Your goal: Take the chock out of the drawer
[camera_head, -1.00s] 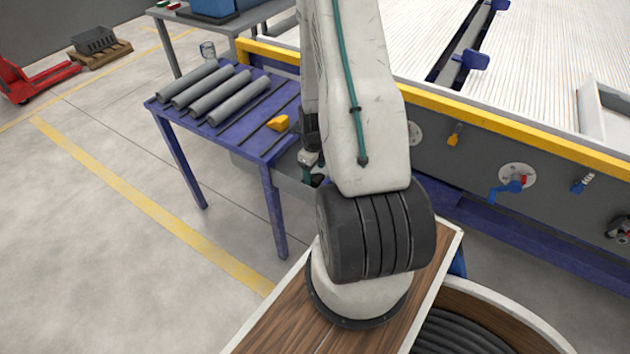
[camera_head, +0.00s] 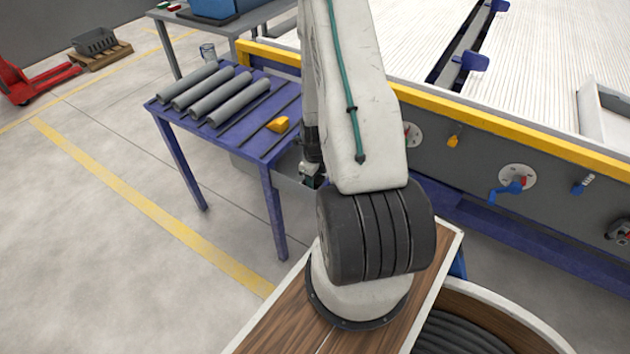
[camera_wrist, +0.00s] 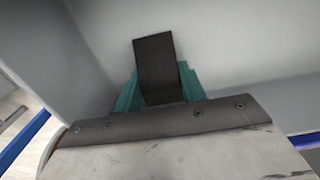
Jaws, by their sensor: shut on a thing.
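In the wrist view, my gripper (camera_wrist: 158,92) has teal fingers shut on a dark rectangular block, which I take to be the chock (camera_wrist: 154,62). The block stands up between the fingers, against pale grey drawer walls (camera_wrist: 230,40). I cannot tell whether it touches the drawer floor. In the head view, the grey drawer (camera_head: 285,181) shows under the blue table, partly behind my arm. My gripper is mostly hidden there by the arm, and the chock in it cannot be seen.
A large machine with a yellow rail (camera_head: 480,115) stands to the right.

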